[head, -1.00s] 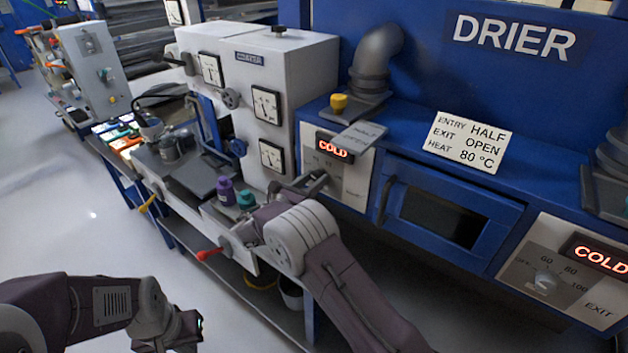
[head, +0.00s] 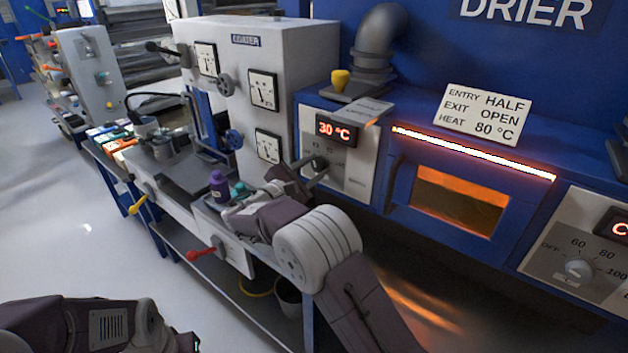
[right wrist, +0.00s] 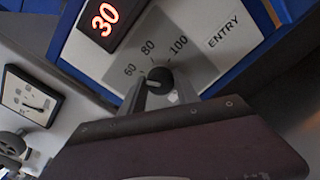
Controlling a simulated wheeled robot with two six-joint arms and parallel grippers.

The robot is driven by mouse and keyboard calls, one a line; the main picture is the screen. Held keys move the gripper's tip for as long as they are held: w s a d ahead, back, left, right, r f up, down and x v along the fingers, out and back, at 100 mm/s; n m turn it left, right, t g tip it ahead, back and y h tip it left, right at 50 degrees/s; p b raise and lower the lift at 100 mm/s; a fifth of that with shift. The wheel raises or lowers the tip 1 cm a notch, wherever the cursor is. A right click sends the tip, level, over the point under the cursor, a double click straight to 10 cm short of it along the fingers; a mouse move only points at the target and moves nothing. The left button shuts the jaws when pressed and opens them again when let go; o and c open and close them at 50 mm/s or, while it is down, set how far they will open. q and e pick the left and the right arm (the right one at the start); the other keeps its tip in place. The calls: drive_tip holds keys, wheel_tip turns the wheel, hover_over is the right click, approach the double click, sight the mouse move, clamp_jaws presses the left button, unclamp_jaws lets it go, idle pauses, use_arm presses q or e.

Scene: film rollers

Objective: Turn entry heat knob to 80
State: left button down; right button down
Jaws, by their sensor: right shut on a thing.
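The entry heat knob (right wrist: 158,80) is a dark round knob on the grey ENTRY dial plate (right wrist: 196,58), marked 60, 80 and 100. A pale mark shows on it, but I cannot tell which number it points to. My right gripper (right wrist: 160,88) is shut on the knob; in the head view the gripper (head: 315,166) partly hides it. The entry display (head: 338,132) reads 30 °C in red, and it also shows in the right wrist view (right wrist: 103,17). My left arm is low at the left in the head view, its gripper (head: 190,344) cut by the bottom edge.
A placard (head: 484,115) reads entry half, exit open, heat 80 °C. The drier window (head: 456,202) and the slot above it glow orange. The exit knob (head: 578,269) is at the right. A yellow knob (head: 340,79) stands by the duct. Bottles stand on the coater bench.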

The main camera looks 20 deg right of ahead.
drive_tip(key=m+b, duration=0.2)
drive_tip(key=b, duration=0.1)
drive_tip(key=m+b, duration=0.6)
drive_tip(key=shift+f+b, duration=0.35)
drive_tip(key=shift+b, duration=0.05)
drive_tip(key=shift+r+m+b, duration=0.2)
drive_tip(key=shift+m+b, duration=1.1)
drive_tip(key=shift+m, duration=0.1)
drive_tip(key=c, duration=0.9)
unclamp_jaws()
drive_tip(key=v, duration=0.9)
drive_tip(key=shift+p, duration=0.4)
drive_tip(key=shift+s, duration=0.1)
